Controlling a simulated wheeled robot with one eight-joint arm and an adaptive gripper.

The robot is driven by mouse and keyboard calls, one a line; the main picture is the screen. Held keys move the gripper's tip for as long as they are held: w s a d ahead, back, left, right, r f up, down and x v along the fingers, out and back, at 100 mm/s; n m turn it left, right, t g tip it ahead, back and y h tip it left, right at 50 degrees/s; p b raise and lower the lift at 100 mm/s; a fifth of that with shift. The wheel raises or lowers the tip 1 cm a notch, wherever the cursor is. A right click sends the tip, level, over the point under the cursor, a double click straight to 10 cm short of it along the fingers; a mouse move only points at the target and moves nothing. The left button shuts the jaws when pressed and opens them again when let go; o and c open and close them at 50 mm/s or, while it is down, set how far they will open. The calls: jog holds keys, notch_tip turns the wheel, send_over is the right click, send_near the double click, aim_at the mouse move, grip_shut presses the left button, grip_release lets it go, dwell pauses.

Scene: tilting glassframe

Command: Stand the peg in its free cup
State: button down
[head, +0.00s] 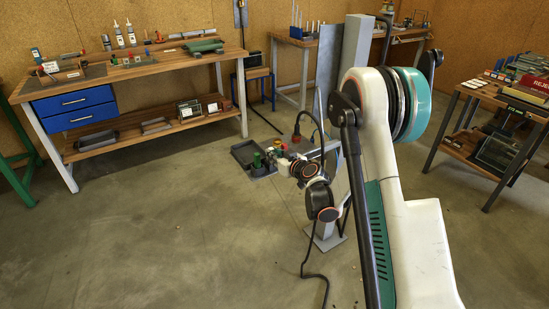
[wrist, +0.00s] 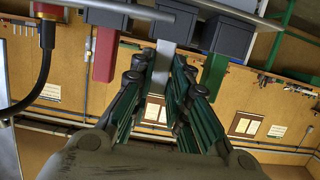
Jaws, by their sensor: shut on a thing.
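My gripper (wrist: 166,76) has green ribbed fingers closed around a light grey peg (wrist: 162,58) in the wrist view. The peg's far end meets a dark grey square cup (wrist: 172,22); I cannot tell whether it is inside the cup or in front of it. A red peg (wrist: 105,53) is at the left by another dark cup, and a green peg (wrist: 213,76) is at the right by a further dark cup (wrist: 228,38). In the head view my gripper (head: 279,156) is small, beside a green piece (head: 257,160), and the held peg cannot be made out.
A dark tray (head: 243,152) lies near the gripper in the head view. A red and yellow piece (wrist: 47,28) with a black cable is at the left of the wrist view. A workbench (head: 130,70) with blue drawers stands back left. Open floor lies in front.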

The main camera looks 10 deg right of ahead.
jog(key=c, duration=1.5)
grip_release()
jog(key=shift+f, duration=0.1)
jog(key=shift+c, duration=0.2)
